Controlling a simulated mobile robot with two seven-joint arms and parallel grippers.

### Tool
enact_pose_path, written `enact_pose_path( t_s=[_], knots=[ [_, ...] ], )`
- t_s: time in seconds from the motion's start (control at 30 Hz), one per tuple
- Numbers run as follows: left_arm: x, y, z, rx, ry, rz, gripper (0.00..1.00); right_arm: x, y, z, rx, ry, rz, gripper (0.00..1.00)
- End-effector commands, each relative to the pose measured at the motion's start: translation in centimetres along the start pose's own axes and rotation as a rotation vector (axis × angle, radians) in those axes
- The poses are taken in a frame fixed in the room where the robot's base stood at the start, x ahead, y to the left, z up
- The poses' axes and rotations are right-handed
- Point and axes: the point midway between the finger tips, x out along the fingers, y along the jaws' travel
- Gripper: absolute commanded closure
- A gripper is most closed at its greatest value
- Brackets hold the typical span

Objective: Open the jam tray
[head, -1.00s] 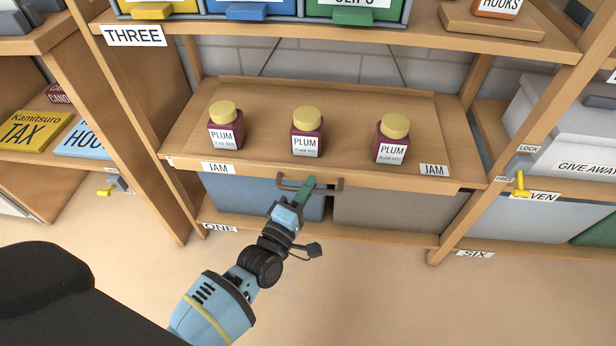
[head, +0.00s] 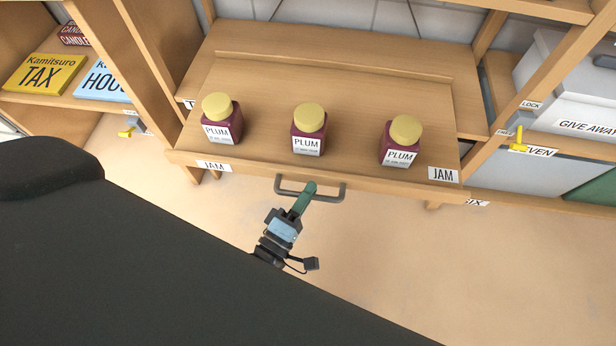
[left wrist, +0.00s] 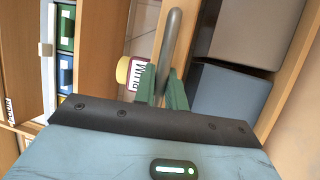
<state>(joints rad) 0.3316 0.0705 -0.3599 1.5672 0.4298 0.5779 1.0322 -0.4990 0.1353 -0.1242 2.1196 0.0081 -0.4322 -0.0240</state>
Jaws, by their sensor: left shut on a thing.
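The jam tray (head: 330,88) is a wooden pull-out shelf that juts out of the shelving, with JAM labels at both ends of its front edge. Three plum jam jars with yellow lids stand upright on it: the left jar (head: 222,120), the middle jar (head: 308,131) and the right jar (head: 401,142). My left gripper (head: 307,191) is shut on the tray's grey bar handle (head: 330,195), below the front edge. The left wrist view shows the green fingers (left wrist: 161,88) around the handle (left wrist: 170,40). My right gripper is not in view.
A grey lidded bin (head: 570,80) and a yellow latch (head: 519,140) are on the right. Boxes marked TAX (head: 42,75) and HOU (head: 104,82) lie on the left shelf. The floor (head: 400,250) in front of the tray is clear.

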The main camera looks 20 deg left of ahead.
Motion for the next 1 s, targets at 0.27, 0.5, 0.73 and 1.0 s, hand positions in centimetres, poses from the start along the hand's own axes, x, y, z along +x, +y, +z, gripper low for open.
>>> enact_pose_path(
  t_s=[0.27, 0.5, 0.73, 1.0],
  knots=[
    [0.0, 0.0, 0.0, 0.001, 0.000, 0.001, 1.00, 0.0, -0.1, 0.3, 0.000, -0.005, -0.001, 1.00],
    [0.0, 0.0, 0.0, 0.000, 0.000, 0.000, 0.66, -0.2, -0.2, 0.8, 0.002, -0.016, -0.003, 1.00],
    [-0.1, 0.0, 0.0, 0.000, 0.000, 0.000, 0.66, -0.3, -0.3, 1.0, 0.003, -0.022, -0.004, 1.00],
    [-3.0, -0.1, 0.0, 0.001, -0.001, -0.004, 0.66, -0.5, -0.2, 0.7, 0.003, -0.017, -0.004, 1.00]
  ],
)
